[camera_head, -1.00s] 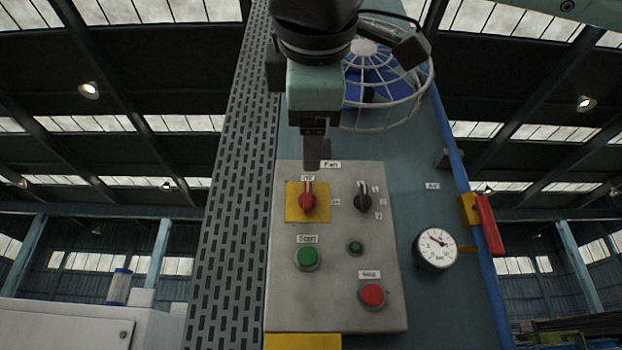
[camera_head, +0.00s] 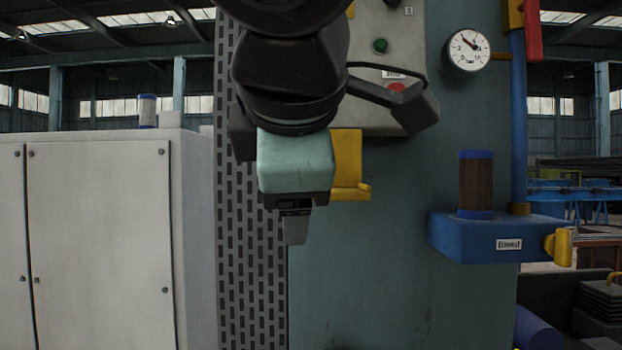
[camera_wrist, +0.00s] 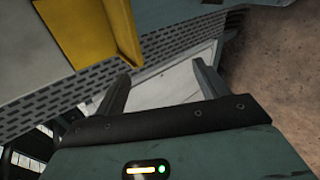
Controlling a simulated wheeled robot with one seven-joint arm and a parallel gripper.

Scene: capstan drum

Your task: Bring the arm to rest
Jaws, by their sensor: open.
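My arm hangs down from the top of the head view, in front of the machine column. My gripper (camera_head: 296,238) points downward below the grey control box (camera_head: 415,25), left of the middle. In the wrist view my gripper (camera_wrist: 161,88) shows two fingers spread apart with nothing between them. It is open and empty. It appears apart from the machine. My arm covers much of the control box; a green lamp (camera_head: 380,45) and part of a red button (camera_head: 396,88) still show.
A yellow bracket (camera_head: 347,150) sits just right of my gripper. A blue block labelled Bleed (camera_head: 470,240) with a yellow handle (camera_head: 562,247) juts out at right. A gauge (camera_head: 467,49) and red lever (camera_head: 533,30) are above it. A pale cabinet (camera_head: 100,220) stands left.

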